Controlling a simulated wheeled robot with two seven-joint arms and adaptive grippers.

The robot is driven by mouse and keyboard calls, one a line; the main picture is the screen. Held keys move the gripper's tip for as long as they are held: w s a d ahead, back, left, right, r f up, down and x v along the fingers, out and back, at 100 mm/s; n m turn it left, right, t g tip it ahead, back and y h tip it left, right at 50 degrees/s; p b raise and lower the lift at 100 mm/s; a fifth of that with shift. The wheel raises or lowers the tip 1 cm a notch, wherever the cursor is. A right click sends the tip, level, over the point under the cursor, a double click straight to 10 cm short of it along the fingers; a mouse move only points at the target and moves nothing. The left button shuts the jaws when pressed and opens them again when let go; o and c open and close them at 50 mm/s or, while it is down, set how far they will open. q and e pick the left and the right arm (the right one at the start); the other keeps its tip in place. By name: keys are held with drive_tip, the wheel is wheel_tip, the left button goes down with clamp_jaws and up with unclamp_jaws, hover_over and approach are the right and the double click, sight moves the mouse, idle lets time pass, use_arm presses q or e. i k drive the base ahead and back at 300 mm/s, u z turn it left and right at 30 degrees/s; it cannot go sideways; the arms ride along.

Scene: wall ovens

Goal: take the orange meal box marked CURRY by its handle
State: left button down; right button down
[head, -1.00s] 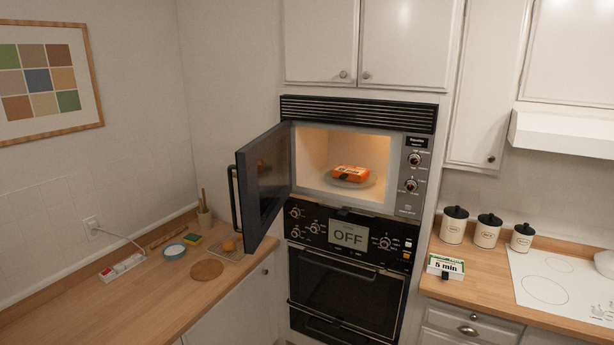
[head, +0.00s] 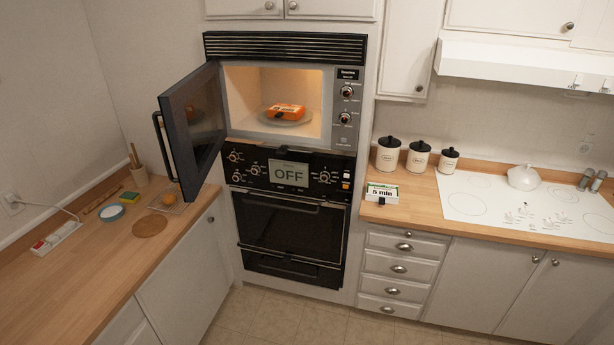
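The orange meal box (head: 286,111) lies on a round pale plate (head: 303,121) inside the lit upper oven. It has a white band on top, and its lettering is too small to read. A small dark part, which may be its handle, shows on its front side. The oven door (head: 194,127) stands wide open, swung out to the left, with its dark handle (head: 164,146) on the outer side. Neither of my grippers is in the head view.
A lower oven (head: 290,224) is shut, under a panel reading OFF (head: 290,175). The right counter holds a "5 min" box (head: 382,192), canisters (head: 388,154) and a white hob (head: 470,199). The left counter holds a round board (head: 150,226) and a rack (head: 168,203). Floor (head: 262,320) shows below.

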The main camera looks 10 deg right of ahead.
sight(278, 110)
drive_tip(key=z, duration=0.4)
drive_tip(key=i, duration=0.45)
drive_tip(key=z, duration=1.05)
drive_tip(key=i, duration=2.1)
drive_tip(key=u, duration=0.5)
